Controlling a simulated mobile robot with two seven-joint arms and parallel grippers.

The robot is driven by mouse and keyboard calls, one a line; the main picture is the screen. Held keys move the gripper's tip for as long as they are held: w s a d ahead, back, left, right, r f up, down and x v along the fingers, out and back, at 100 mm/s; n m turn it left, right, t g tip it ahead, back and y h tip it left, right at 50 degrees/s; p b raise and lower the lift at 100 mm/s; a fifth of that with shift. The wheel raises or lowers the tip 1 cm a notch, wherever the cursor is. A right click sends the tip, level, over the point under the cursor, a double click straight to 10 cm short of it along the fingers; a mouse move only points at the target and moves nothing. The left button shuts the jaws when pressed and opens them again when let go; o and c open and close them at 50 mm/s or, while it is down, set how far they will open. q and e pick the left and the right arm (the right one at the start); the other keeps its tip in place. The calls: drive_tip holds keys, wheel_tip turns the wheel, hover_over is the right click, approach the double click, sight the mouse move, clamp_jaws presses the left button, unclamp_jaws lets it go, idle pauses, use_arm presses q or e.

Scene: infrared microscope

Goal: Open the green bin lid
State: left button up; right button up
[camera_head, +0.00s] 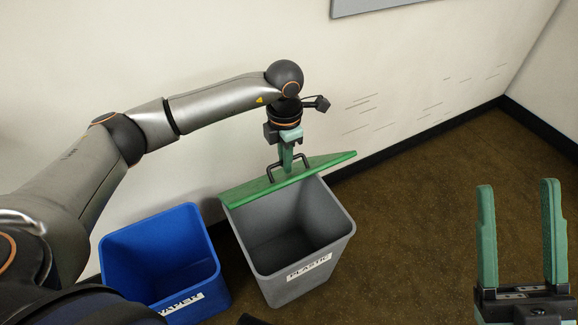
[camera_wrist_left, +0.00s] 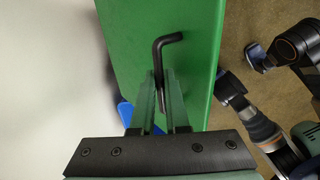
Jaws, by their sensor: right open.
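The green lid (camera_head: 318,166) is raised and tilted at the back of the grey bin (camera_head: 297,228) labelled PLASTIC, whose inside shows and looks empty. A black handle (camera_head: 272,172) stands on the lid. My left gripper (camera_head: 286,168) is at this handle, its fingers pointing down. In the left wrist view the green lid (camera_wrist_left: 190,45) fills the middle, and the handle (camera_wrist_left: 160,60) passes between the close fingers of my left gripper (camera_wrist_left: 158,85), which look shut on it. My right gripper (camera_head: 520,190) is open and empty at the lower right, away from the bin.
A blue bin (camera_head: 160,255) without a lid stands to the left of the grey bin. The wall (camera_head: 400,60) is close behind the bins and the lid. The brown floor (camera_head: 430,180) to the right is clear.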

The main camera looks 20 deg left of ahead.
use_arm(q)
drive_tip(key=w+a+r, duration=0.4)
drive_tip(key=w+a, duration=0.4)
drive_tip(key=a, duration=0.2)
drive_tip(key=shift+a+r, duration=0.25)
idle(1.2)
drive_tip(key=shift+w+a, duration=1.05)
drive_tip(key=shift+a, duration=0.1)
drive_tip(key=o, duration=0.6)
drive_tip(key=shift+c, duration=0.2)
drive_tip(key=shift+r, duration=0.15)
drive_tip(key=shift+w+a+r+p, duration=0.1)
drive_tip(key=shift+a+r+p, duration=0.05)
drive_tip(key=shift+r+p, duration=0.55)
drive_tip(key=shift+w+a+r+p, duration=0.1)
drive_tip(key=shift+r+p, duration=0.5)
drive_tip(key=shift+r, duration=0.05)
